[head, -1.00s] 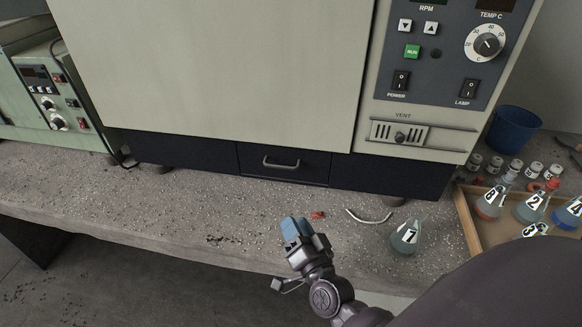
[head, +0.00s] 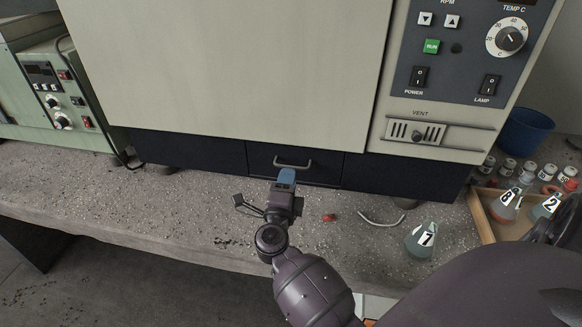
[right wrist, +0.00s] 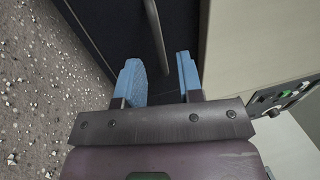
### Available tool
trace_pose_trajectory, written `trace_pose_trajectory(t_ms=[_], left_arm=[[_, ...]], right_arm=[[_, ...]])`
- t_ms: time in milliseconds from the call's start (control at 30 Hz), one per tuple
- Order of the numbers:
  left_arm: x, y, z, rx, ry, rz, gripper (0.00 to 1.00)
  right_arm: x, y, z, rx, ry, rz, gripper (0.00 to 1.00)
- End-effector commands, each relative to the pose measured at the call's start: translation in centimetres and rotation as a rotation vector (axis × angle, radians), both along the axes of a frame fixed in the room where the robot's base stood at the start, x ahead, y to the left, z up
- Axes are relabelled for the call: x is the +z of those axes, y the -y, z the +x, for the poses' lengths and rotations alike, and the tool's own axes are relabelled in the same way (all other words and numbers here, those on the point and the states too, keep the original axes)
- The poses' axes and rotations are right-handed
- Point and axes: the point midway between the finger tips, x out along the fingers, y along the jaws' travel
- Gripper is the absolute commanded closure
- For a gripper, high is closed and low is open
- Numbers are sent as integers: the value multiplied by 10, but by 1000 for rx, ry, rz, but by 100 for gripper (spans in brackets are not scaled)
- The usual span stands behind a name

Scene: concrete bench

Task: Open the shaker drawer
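The shaker drawer (head: 325,172) is a dark panel in the base below the cream shaker cabinet (head: 230,70), and it looks shut. Its grey bar handle (head: 293,164) is in the middle of the front. My right gripper (head: 287,177) is just in front of and below the handle. In the right wrist view its two blue fingers (right wrist: 159,72) are apart with nothing held. The handle bar (right wrist: 156,35) runs ahead of them, its near end close to the gap. Whether it touches a finger cannot be told. My left gripper is not in view.
A flask marked 7 (head: 421,240), a pale curved piece (head: 381,219) and a small red item (head: 329,217) lie on the bench right of my gripper. A wooden tray (head: 483,217) with flasks and a blue bucket (head: 526,131) stand further right.

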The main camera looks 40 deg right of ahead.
Motion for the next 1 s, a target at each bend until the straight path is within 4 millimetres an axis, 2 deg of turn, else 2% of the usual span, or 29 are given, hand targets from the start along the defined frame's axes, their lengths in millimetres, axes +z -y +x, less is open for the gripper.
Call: trace_pose_trajectory(t_ms=[100,300,700,933,1000], left_arm=[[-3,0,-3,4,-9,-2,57],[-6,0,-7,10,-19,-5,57],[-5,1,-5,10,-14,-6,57],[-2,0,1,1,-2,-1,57],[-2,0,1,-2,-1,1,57]], right_arm=[[3,15,12,0,0,-1,66],[6,30,25,-1,-2,-3,66],[8,35,30,1,-1,-1,66],[8,35,29,1,-1,-1,100],[8,35,29,1,-1,-1,100]])
